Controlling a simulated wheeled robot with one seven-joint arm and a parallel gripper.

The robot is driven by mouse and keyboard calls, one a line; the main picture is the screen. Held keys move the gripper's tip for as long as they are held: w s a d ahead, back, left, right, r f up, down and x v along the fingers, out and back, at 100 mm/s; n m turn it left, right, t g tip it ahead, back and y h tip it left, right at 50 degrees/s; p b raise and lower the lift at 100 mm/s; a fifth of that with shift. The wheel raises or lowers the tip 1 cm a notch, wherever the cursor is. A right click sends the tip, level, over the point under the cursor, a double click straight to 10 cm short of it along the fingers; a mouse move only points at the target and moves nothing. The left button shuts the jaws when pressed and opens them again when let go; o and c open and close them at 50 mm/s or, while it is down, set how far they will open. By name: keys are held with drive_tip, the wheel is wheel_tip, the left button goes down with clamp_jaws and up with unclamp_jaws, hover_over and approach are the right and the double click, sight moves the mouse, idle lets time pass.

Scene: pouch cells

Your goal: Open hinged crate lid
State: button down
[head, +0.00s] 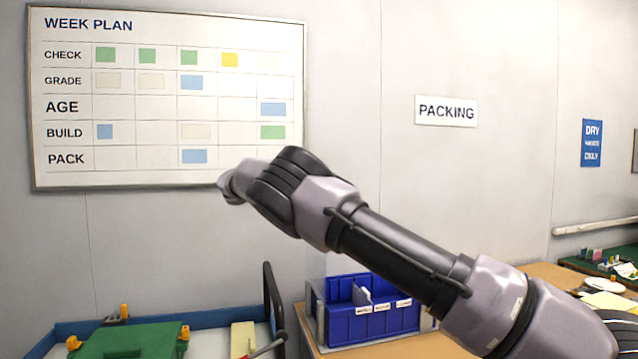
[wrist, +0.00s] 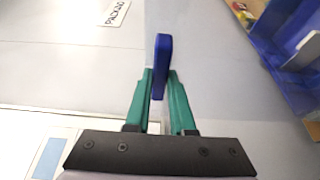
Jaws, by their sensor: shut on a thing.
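My gripper (wrist: 160,78) shows in the wrist view with two teal fingers. They are shut on a narrow blue piece (wrist: 162,52), which stands up between the fingertips and reaches beyond them. I cannot tell whether this piece belongs to a crate lid. No hinged crate lid can be made out for certain in either view.
A blue compartment bin (head: 372,310) stands on the wooden bench, also seen in the wrist view (wrist: 290,60). A green box (head: 130,338) with yellow clips sits at lower left beside a thin black upright frame (head: 273,300). A whiteboard (head: 165,100) and PACKING sign (head: 446,111) hang on the wall.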

drive_tip(key=shift+s+a, duration=0.25)
drive_tip(key=shift+a, duration=0.45)
drive_tip(key=c, duration=0.8)
unclamp_jaws()
drive_tip(key=shift+o, duration=0.2)
drive_tip(key=shift+f, duration=0.1)
drive_tip(key=v, duration=1)
drive_tip(key=shift+s+a, duration=0.25)
drive_tip(key=shift+s, duration=0.05)
drive_tip(key=shift+a+f, duration=0.1)
drive_tip(key=shift+f, duration=0.1)
